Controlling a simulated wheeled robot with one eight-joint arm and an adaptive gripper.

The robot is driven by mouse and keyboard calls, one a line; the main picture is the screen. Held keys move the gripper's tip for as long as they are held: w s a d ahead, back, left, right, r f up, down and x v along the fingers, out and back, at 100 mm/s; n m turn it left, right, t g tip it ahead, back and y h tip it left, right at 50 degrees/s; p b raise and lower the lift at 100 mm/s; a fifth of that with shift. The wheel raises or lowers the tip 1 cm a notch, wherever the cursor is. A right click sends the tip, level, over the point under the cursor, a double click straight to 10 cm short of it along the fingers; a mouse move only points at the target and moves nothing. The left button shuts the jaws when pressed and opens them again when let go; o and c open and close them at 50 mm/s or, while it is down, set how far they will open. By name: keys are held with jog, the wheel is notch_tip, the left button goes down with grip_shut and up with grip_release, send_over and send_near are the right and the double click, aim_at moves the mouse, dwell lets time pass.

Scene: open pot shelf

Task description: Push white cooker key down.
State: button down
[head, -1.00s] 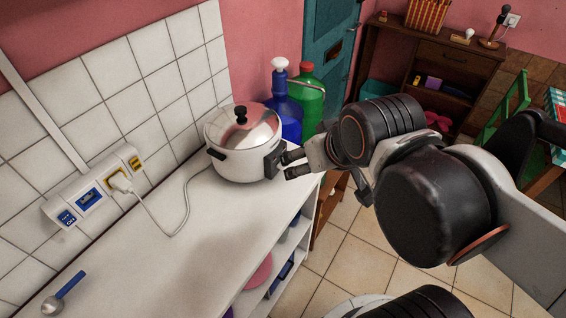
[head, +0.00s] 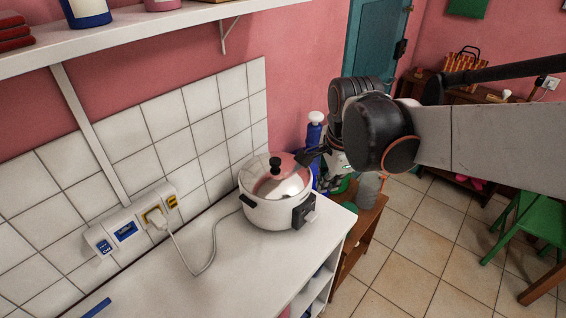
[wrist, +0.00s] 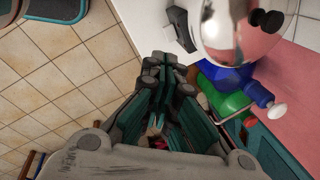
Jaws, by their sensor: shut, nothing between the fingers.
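The white cooker (head: 262,211) stands upright on the white counter, with a shiny lid and black knob. Its dark key panel (head: 303,211) is on the side facing right; the key itself is too small to make out clearly. In the wrist view the cooker's lid (wrist: 228,28) is at the top and the dark panel (wrist: 181,29) lies just beyond my fingertips. My gripper (head: 308,157) is shut and empty, above and behind the panel near the lid's right edge. It also shows in the wrist view (wrist: 168,66), apart from the panel.
A power strip (head: 130,227) is on the tiled wall, with a cord to the cooker. A wall shelf (head: 130,30) hangs above.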

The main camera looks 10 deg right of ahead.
aim_at(311, 217)
jog(key=w+f+m+g+p, duration=0.2)
jog(key=w+f+m, duration=0.2)
jog(key=m, duration=0.7)
jog(key=shift+w+d+f+g, duration=0.25)
jog(key=shift+w+d+g, duration=0.05)
jog(key=shift+w, duration=0.9)
notch_tip(311, 217, down, 14)
jog(key=b, duration=0.4)
jog(key=shift+f+b, duration=1)
jog(key=shift+f, duration=0.15)
jog(key=shift+r, duration=0.15)
